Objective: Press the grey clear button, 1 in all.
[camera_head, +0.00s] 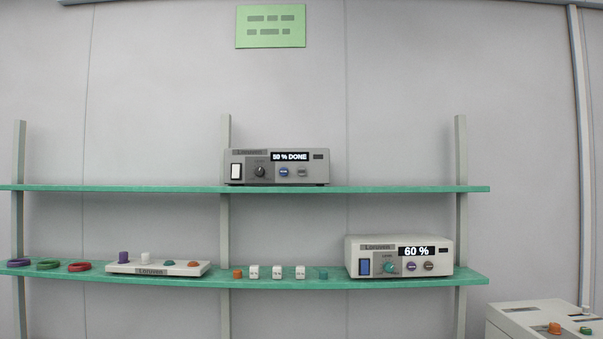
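A grey device (250,167) stands on the upper green shelf. Labels under the buttons are too small to read. Neither gripper is in view.
The lower shelf (225,283) also holds coloured rings (47,265), a white panel with coloured knobs (158,269), and several small white blocks (277,272). A white cabinet (530,315) stands at the lower right. The upper shelf (120,188) is otherwise clear.

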